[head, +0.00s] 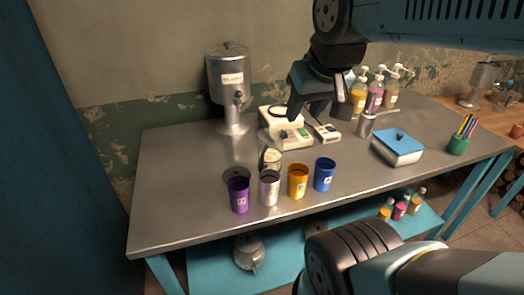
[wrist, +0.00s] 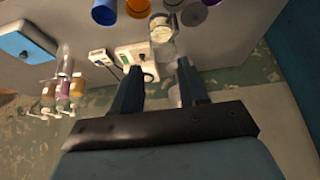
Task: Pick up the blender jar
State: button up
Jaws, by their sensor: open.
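A clear glass jar (head: 270,159) with pale contents, which looks like the blender jar, stands upright on the metal table behind the row of cups. In the wrist view this jar (wrist: 163,32) shows beyond my fingertips, between the lines of the two fingers and apart from them. My gripper (head: 318,112) hangs above the back of the table, right of and higher than the jar. It is open and empty; both fingers (wrist: 160,70) show in the wrist view. The jar's lower part is partly hidden by the cups in the head view.
Purple (head: 239,196), silver (head: 269,189), orange (head: 298,182) and blue (head: 324,175) cups stand close in front of the jar. White devices (head: 285,130) stand behind it. A tall metal dispenser (head: 229,85) is at back left. A blue-lidded box (head: 398,148) is at right. The left tabletop is clear.

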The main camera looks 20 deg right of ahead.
jog(key=shift+o, duration=1.8)
jog(key=shift+w+f, duration=0.15)
jog(key=shift+w, duration=0.05)
jog(key=o, duration=0.7)
jog(key=w+f+n+g+h, duration=0.1)
jog(key=w+f+n+g, duration=0.1)
jog(key=w+a+f+n+g+h, duration=0.1)
jog(key=w+f+n+g, duration=0.1)
jog(key=n, duration=0.1)
jog(key=shift+h, duration=0.3)
jog(key=n+h, duration=1.1)
jog(key=n, duration=0.4)
send_near(281, 138)
jog(key=x, duration=0.5)
jog(key=shift+d, duration=0.25)
